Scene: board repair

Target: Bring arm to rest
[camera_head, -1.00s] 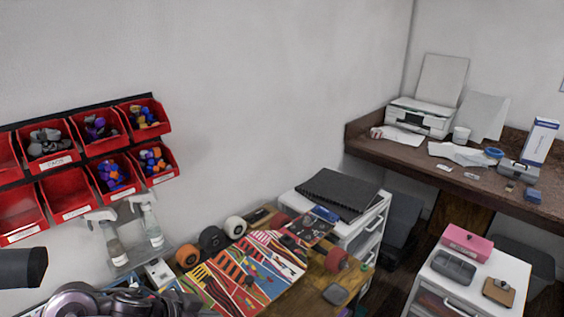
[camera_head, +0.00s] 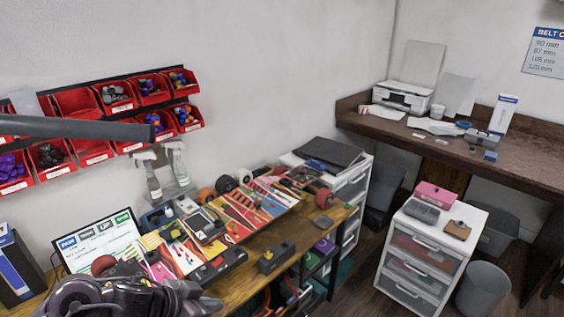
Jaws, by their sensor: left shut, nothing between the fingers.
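My left gripper (camera_head: 195,297) and wrist are at the bottom left, dark and partly cut off by the lower edge. The gripper is shut with nothing held. It is in front of the left end of the wooden workbench (camera_head: 262,237); whether it touches the bench I cannot tell. My right arm and gripper are not in view.
A screen (camera_head: 97,241) stands behind my left arm. Red bins (camera_head: 117,97) hang on the wall, partly behind a dark bar (camera_head: 70,128). A white drawer unit (camera_head: 421,262) and a bin (camera_head: 482,291) stand right.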

